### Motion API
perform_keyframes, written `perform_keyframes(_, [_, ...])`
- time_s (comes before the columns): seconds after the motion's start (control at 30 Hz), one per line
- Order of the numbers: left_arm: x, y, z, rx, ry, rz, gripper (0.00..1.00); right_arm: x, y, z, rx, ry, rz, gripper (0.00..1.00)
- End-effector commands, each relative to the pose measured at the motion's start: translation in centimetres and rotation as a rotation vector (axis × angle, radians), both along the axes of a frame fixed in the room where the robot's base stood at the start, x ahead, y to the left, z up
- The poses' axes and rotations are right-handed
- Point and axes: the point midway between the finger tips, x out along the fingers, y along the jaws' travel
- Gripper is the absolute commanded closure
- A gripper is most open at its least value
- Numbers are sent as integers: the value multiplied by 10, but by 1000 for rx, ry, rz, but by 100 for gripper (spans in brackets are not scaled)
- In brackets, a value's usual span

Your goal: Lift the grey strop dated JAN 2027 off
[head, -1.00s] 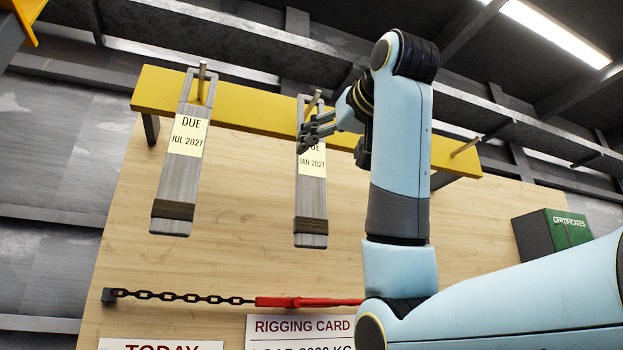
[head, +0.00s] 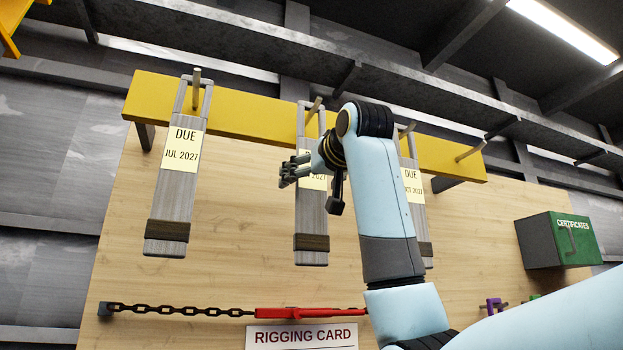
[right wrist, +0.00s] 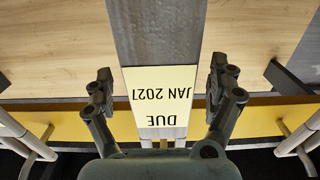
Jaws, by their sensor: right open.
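The grey strop dated JAN 2027 (head: 311,222) hangs from the middle peg (head: 315,108) of a yellow rail (head: 250,110). My right gripper (head: 293,171) is open in front of its label and hides part of the date. In the right wrist view the strop (right wrist: 157,30) appears upside down, with its yellow label (right wrist: 160,95) reading JAN 2027. One finger of the open gripper (right wrist: 163,92) shows on each side of the label. My left gripper is not in view.
A strop dated JUL 2027 (head: 172,205) hangs to the left. Another (head: 416,210), its date partly hidden, hangs to the right behind my arm. The far right peg (head: 470,151) is bare. A chain with a red part (head: 300,313) runs below. A green CERTIFICATES box (head: 560,240) is right.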

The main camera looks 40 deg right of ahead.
Motion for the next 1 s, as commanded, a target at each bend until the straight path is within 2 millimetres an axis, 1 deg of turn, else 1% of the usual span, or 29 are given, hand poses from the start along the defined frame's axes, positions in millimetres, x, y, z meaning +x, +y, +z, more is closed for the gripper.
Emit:
perform_keyframes(0.03, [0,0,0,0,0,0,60,0,0,0,0,0,0,10])
perform_keyframes(0.07, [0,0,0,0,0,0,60,0,0,0,0,0,0,12])
perform_keyframes(0.63, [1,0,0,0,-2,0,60,-1,0,0,0,0,0,87])
perform_keyframes(1.0, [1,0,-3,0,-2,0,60,-1,0,5,-1,-4,0,88])
